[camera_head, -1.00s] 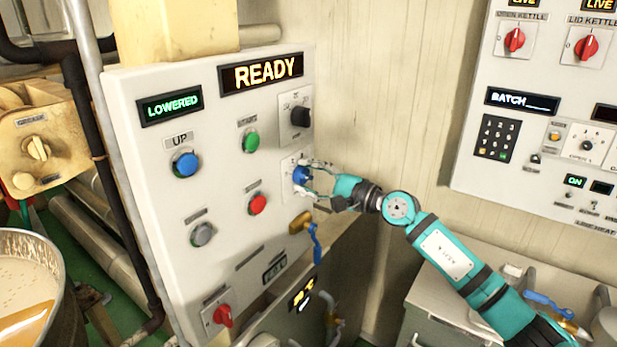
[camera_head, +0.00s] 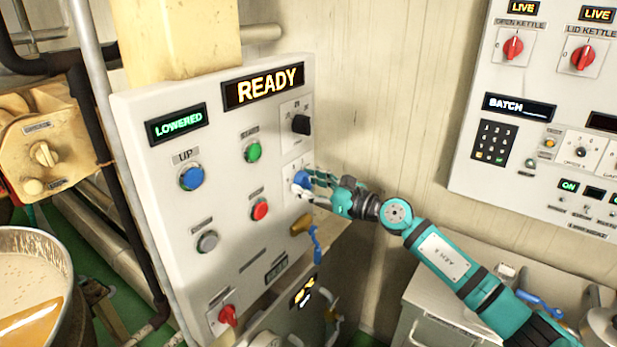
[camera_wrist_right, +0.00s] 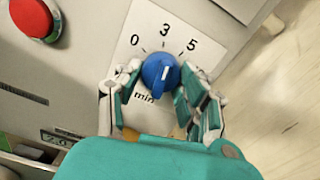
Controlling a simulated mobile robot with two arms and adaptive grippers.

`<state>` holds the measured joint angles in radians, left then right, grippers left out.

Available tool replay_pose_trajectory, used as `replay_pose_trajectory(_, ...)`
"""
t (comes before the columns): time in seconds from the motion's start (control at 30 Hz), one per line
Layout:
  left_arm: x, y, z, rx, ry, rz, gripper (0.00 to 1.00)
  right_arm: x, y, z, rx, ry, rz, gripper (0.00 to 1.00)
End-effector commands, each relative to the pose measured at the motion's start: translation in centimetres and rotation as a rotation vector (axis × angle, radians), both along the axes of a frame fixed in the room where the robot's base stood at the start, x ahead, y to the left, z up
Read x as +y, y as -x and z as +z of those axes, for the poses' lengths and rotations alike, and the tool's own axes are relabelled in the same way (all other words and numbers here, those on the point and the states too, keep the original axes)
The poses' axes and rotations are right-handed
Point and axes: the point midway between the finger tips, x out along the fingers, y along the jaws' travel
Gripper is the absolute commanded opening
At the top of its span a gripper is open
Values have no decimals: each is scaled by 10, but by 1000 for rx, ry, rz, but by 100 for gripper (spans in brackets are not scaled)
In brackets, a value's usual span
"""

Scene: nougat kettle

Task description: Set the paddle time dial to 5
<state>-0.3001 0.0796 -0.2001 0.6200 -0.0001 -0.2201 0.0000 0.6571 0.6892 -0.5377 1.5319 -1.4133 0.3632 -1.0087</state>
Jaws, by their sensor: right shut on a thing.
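The paddle time dial is a small blue knob (camera_wrist_right: 158,74) with a white pointer line, on a white plate (camera_wrist_right: 183,19) marked 0, 3, 5 and min. The pointer line leans up and slightly right, toward the 3 to 5 side; its exact setting is hard to tell. My right gripper (camera_wrist_right: 163,88) is shut on the knob, with fingers on both sides of it. In the head view, the knob (camera_head: 300,180) is partly covered by my right gripper (camera_head: 308,183). My left gripper is not in view.
The panel (camera_head: 225,130) also carries a black knob (camera_head: 301,124), green button (camera_head: 253,152), red button (camera_head: 260,210) and READY display (camera_head: 263,87). A blue-handled valve (camera_head: 315,243) sits just below the dial. A kettle (camera_head: 62,255) stands at left.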

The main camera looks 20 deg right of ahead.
Motion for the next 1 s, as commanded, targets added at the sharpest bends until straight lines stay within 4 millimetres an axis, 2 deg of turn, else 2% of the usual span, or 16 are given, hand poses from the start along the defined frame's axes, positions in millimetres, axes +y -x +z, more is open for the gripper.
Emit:
replay_pose_trajectory(0.1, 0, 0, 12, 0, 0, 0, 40, 1, 1, 2, 71, -86, 0, 7)
replay_pose_trajectory(0.5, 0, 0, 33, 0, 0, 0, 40, 2, 1, 1, 267, -337, 0, 7)
replay_pose_trajectory(1.0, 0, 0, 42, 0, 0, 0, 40, 2, 1, -1, 360, -456, 0, 7)
